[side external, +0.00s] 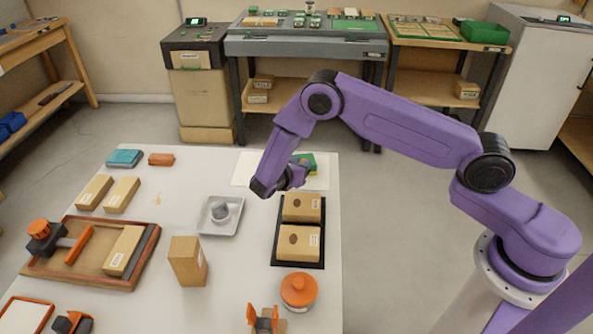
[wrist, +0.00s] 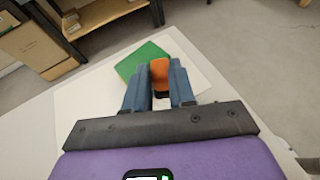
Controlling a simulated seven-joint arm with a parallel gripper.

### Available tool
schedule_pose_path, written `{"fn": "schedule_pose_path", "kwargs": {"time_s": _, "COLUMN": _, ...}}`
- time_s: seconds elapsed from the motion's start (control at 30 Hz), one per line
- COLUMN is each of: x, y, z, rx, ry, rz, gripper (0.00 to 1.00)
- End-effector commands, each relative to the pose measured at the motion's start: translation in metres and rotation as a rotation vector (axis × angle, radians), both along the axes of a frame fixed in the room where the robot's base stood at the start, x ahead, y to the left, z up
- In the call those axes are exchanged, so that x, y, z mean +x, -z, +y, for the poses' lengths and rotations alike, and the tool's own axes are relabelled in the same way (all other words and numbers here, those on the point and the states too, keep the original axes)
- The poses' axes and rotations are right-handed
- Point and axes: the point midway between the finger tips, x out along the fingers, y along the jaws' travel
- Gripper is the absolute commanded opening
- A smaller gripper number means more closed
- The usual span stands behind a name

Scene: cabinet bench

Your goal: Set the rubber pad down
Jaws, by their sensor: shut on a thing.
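My gripper (wrist: 160,88) is shut on a small orange piece (wrist: 160,70) with a dark lower end, held between its two blue-grey fingers. This may be the rubber pad. A flat green square (wrist: 142,59) shows just beyond the fingers in the wrist view. I cannot tell whether it is joined to the orange piece or lies under it. In the side view my gripper (side external: 299,176) is low over the white sheet (side external: 245,168) at the table's far right corner, beside the green square (side external: 307,159). The orange piece is hidden there, and any gap beneath it is unclear.
A black tray (side external: 274,246) with two brown boxes lies close in front of my gripper. A grey dish (side external: 220,228) holds a grey object. A standing carton (side external: 187,262), an orange-lidded jar (side external: 298,289) and a wooden tray (side external: 75,277) are nearer. Bare table lies left of the sheet.

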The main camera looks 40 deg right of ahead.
Motion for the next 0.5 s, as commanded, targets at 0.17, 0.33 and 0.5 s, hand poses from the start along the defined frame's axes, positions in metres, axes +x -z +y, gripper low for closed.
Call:
{"fn": "schedule_pose_path", "kwargs": {"time_s": 0.17, "x": -0.022, "y": -0.028, "z": -0.002, "rx": 0.000, "ry": 0.000, "rz": -0.001, "gripper": 0.00}}
{"fn": "schedule_pose_path", "kwargs": {"time_s": 0.33, "x": -0.051, "y": -0.052, "z": -0.004, "rx": 0.000, "ry": -0.003, "rz": 0.001, "gripper": 0.00}}
{"fn": "schedule_pose_path", "kwargs": {"time_s": 0.5, "x": -0.082, "y": -0.065, "z": -0.007, "rx": 0.000, "ry": -0.003, "rz": 0.001, "gripper": 0.00}}
